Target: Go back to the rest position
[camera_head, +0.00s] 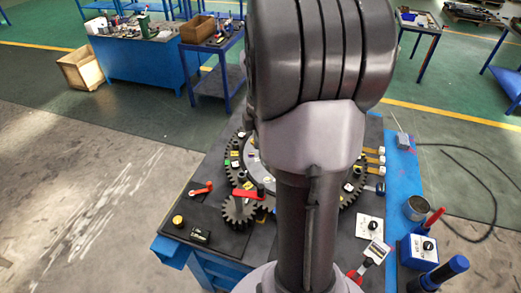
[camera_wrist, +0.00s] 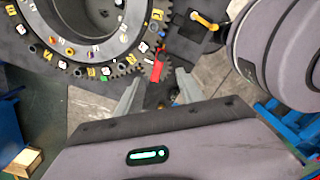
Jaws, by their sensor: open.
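My gripper (camera_wrist: 160,84) shows in the wrist view with its two grey fingers apart and nothing seen held between them. It is near a red handle (camera_wrist: 156,71) by the edge of a large dark toothed ring (camera_wrist: 35,22) that carries small coloured parts. Whether a finger touches anything cannot be told. In the head view my arm stands upright in the middle and hides the gripper. The large ring (camera_head: 235,180) shows partly behind the arm, with a small gear (camera_head: 237,213) and the red handle (camera_head: 246,194) at its near left.
The dark-topped workbench (camera_head: 205,215) surrounds the ring. It carries an orange-handled tool (camera_head: 201,188), a yellow button (camera_head: 177,220), a grey cup (camera_head: 416,207) and a blue box (camera_head: 417,250). Blue tables (camera_head: 140,65) stand behind. Open floor (camera_head: 70,190) lies at left.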

